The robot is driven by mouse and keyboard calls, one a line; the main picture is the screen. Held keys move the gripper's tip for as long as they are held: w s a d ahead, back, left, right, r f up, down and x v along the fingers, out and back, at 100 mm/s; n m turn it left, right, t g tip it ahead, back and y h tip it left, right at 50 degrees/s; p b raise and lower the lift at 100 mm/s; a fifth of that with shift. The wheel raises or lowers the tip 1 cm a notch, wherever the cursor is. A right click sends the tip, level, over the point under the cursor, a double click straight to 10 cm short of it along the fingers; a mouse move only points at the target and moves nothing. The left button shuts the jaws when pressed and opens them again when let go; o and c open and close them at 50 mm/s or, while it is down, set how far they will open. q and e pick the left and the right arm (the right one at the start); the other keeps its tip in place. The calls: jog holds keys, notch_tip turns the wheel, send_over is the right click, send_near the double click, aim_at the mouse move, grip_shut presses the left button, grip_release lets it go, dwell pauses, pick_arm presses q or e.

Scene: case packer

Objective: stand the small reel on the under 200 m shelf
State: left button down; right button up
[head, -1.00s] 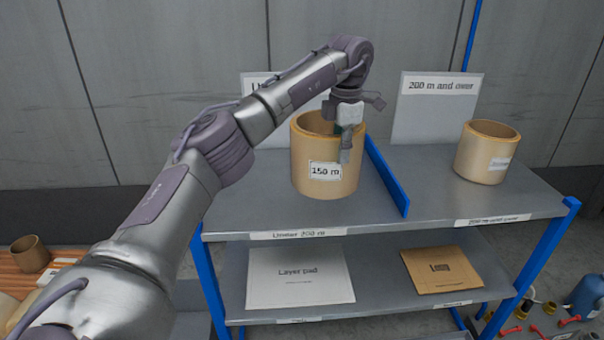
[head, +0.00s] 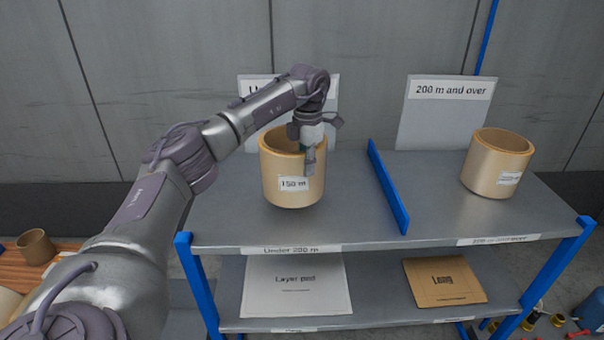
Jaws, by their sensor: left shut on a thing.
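The small reel (head: 278,160), a tan open-topped cylinder labelled 150 m, is upright over the left section of the top shelf. My left gripper (head: 309,165) points down and is shut on the reel's right front wall. The under 200 m shelf (head: 230,222) is the grey left section, marked by a front-edge label. I cannot tell whether the reel's base touches the shelf or hangs just above it. My right gripper is not in view.
A blue divider (head: 388,188) stands right of the reel, with a gap between. Another tan reel (head: 495,165) stands on the 200 m and over section. The lower shelf holds a white layer pad (head: 296,290) and a brown pad (head: 444,280). A brown cup-like item (head: 36,248) sits far left.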

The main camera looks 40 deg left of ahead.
aim_at(302, 179)
pick_arm(q)
jog(key=shift+s+a+f+p, duration=0.3)
jog(key=shift+a+f+p, duration=0.05)
jog(key=shift+a+f, duration=0.1)
notch_tip(302, 179, down, 4)
jog(key=shift+w+r+p, duration=0.15)
jog(key=shift+r+p, duration=0.1)
jog(key=shift+p, duration=0.5)
jog(key=shift+f, duration=0.1)
jog(key=c, duration=1.1)
grip_release()
jog(key=shift+s, duration=0.2)
